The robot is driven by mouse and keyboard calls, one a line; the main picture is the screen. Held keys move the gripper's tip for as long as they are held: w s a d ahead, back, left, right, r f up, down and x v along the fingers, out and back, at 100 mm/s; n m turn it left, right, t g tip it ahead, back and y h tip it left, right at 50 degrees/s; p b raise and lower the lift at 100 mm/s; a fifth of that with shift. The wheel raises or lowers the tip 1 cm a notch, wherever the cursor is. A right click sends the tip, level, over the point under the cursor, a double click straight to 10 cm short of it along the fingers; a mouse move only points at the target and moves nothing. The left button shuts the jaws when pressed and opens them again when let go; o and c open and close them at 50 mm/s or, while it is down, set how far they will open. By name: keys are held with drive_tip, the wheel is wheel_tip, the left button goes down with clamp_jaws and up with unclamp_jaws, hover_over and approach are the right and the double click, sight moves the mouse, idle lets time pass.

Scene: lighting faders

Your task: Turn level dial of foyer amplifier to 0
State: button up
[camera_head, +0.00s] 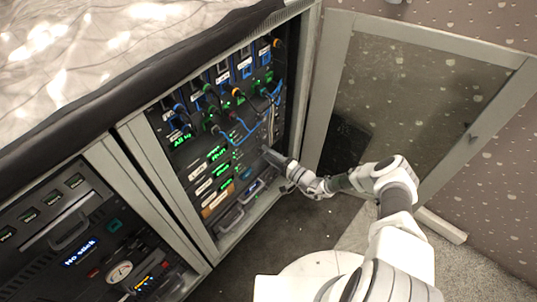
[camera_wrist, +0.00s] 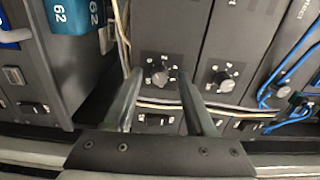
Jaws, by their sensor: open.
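In the wrist view a dark level dial (camera_wrist: 158,76) with small white marks around it sits on a dark panel. My gripper (camera_wrist: 160,88) is open, with one finger to each side of this dial in the picture; I cannot tell whether they touch it. A second similar dial (camera_wrist: 224,80) is on the neighbouring panel to the right, outside the fingers. The dial settings and the amplifier names are too small to read, so I cannot tell which is the foyer one. In the head view my gripper (camera_head: 272,155) reaches into the rack (camera_head: 128,132), and the dials are hidden or too small there.
Pale cables (camera_wrist: 155,105) cross below the dials, and blue cables (camera_wrist: 285,80) hang at the right. A teal block (camera_wrist: 70,18) marked 62 is at upper left. The rack's door (camera_head: 334,70) stands open on the right. Another equipment bay (camera_head: 60,215) is at lower left.

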drive_tip(key=p+v, duration=0.3)
drive_tip(key=v, duration=1.4)
drive_tip(key=shift+s+d, duration=0.1)
drive_tip(key=shift+d, duration=0.05)
